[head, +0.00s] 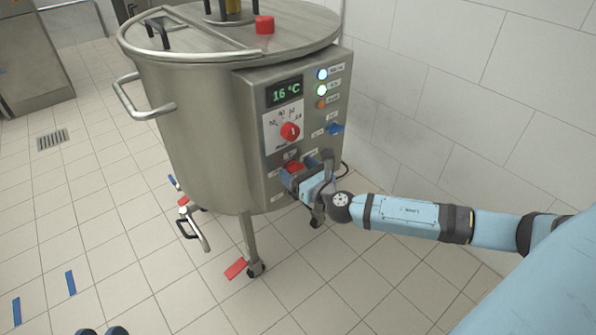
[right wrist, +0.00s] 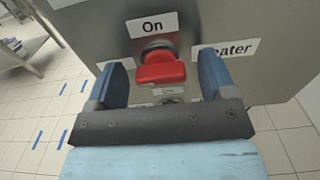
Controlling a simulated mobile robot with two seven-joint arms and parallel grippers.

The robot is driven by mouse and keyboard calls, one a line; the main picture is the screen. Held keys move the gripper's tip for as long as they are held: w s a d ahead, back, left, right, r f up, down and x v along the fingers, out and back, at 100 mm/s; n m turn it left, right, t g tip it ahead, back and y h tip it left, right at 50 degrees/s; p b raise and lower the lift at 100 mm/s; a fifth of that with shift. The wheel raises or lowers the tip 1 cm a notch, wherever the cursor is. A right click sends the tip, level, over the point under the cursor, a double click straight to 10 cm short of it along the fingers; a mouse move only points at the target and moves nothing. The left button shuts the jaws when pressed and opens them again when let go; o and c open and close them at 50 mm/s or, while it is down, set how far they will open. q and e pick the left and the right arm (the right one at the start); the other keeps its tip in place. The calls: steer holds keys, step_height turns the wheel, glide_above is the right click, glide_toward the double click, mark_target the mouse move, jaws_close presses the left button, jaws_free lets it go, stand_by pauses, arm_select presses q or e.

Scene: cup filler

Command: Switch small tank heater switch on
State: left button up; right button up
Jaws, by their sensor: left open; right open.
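The small tank (head: 195,120) is a steel vessel on castered legs with a control box (head: 255,120) on its right side. A red rotary switch (head: 293,167) sits low on the box. In the right wrist view the red switch (right wrist: 160,70) is below an "On" label (right wrist: 152,25) and left of a partly hidden label ending in "eater" (right wrist: 225,50). My right gripper (head: 297,181) is open at the box, its blue fingers on either side of the switch with gaps visible. My left gripper (head: 102,331) is open, only its tips showing at the bottom edge.
The box also carries a "16 °C" display (head: 287,91), a red dial (head: 290,131), a blue switch (head: 336,129) and indicator lights (head: 322,90). A valve pipe (head: 192,222) sticks out low on the tank.

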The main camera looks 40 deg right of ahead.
steer(key=c, duration=0.9)
steer(key=shift+c, duration=0.2)
